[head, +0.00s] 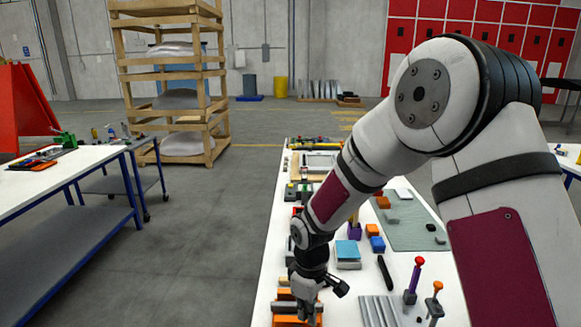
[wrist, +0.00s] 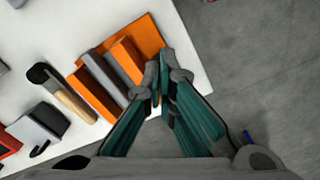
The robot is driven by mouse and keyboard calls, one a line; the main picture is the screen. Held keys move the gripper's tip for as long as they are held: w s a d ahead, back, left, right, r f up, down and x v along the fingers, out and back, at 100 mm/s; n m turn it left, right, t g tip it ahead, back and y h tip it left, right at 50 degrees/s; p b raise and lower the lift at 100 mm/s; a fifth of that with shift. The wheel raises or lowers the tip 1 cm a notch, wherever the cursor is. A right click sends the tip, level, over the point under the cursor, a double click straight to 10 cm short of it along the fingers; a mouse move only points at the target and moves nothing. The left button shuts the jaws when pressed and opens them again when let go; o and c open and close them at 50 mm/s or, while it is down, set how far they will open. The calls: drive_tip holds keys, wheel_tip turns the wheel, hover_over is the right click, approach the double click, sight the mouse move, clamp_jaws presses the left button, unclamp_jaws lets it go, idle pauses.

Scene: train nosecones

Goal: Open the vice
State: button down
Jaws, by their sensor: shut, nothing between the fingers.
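The vice (wrist: 148,35) is orange with grey jaw plates and lies near the table's edge. It also shows in the head view, an orange block (head: 285,321) at the near left edge of the table, partly covered by my gripper. My gripper (wrist: 162,82) is shut and empty, with its green-padded fingers meeting at the right end of the vice's orange bars. From above I cannot tell whether the fingertips touch the vice. In the head view my gripper (head: 306,306) points down over the vice. The part of the vice under the fingers is hidden.
A wooden-handled tool (wrist: 65,96) and a grey-and-black block (wrist: 40,122) lie left of the vice. The white table (head: 268,265) holds several other tools and blocks, including a blue-topped box (head: 347,252). Beyond the table edge is open grey floor (wrist: 240,60).

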drive_tip(key=f, duration=0.2)
drive_tip(key=f+b, duration=0.1)
drive_tip(key=f, duration=0.2)
drive_tip(key=shift+s+a+f+b, duration=0.3)
drive_tip(key=shift+s+f, duration=0.2)
drive_tip(key=shift+f, duration=0.35)
drive_tip(key=shift+d, duration=0.1)
idle(0.4)
